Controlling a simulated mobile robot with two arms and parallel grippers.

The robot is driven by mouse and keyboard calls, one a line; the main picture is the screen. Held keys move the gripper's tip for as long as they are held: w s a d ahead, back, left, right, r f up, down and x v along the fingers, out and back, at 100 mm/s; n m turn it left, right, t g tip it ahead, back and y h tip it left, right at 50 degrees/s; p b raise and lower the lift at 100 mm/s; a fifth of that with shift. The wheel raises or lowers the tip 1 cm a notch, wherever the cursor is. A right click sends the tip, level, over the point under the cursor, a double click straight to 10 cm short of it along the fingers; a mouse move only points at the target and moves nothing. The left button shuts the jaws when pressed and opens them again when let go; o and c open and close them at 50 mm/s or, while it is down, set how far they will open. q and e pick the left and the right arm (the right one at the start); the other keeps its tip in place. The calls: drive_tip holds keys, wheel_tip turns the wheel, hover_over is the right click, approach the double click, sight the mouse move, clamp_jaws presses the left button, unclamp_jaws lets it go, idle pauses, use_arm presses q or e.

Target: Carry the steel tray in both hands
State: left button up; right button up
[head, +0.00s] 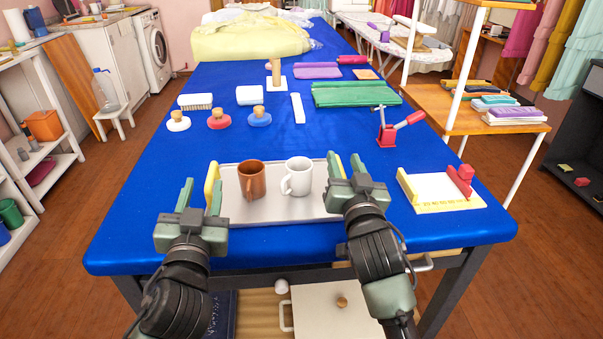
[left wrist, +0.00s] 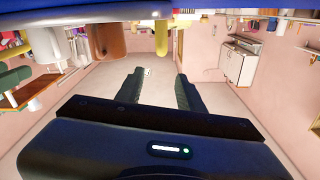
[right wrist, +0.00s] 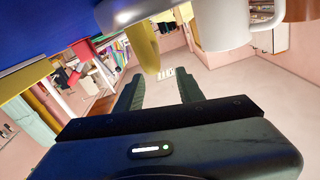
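The steel tray (head: 275,211) lies on the blue table (head: 130,220) near its front edge. A brown mug (head: 251,181) and a white mug (head: 297,177) stand upright on it. It has yellow upright handles at its left end (head: 211,183) and right end (head: 335,162). My left gripper (head: 200,187) is open and empty at the left handle. My right gripper (head: 346,160) is open and empty at the right handle. In the left wrist view the left handle (left wrist: 162,36) shows beyond the finger gap; in the right wrist view the right handle (right wrist: 143,42) does too.
A white board with yellow and red edges (head: 440,188) lies right of my right gripper. A red clamp-like tool (head: 388,130) stands behind it. Several round-handled stamps (head: 219,119) and green cloth (head: 355,94) lie farther back. Blue tabletop between tray and stamps is clear.

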sight(344, 173)
use_arm(q)
drive_tip(key=shift+s+f, duration=0.1)
drive_tip(key=shift+s, duration=0.3)
use_arm(e)
drive_tip(key=f, duration=0.3)
drive_tip(key=shift+w+f+g, duration=0.1)
drive_tip(key=shift+w+g, duration=0.25)
drive_tip(key=shift+g, duration=0.05)
use_arm(q)
drive_tip(key=shift+s+d, duration=0.1)
drive_tip(key=shift+s, duration=0.1)
use_arm(e)
drive_tip(key=shift+d, duration=0.1)
use_arm(q)
drive_tip(key=shift+s+r, duration=0.25)
drive_tip(key=shift+r, duration=0.05)
use_arm(e)
drive_tip(key=shift+r, duration=0.3)
use_arm(q)
drive_tip(key=shift+w+f, duration=0.15)
drive_tip(key=shift+w, duration=0.15)
use_arm(e)
drive_tip(key=shift+s+f, duration=0.15)
drive_tip(key=shift+s, duration=0.3)
drive_tip(key=s, duration=0.7)
drive_tip(key=shift+s+f, duration=0.1)
drive_tip(key=shift+f, duration=0.05)
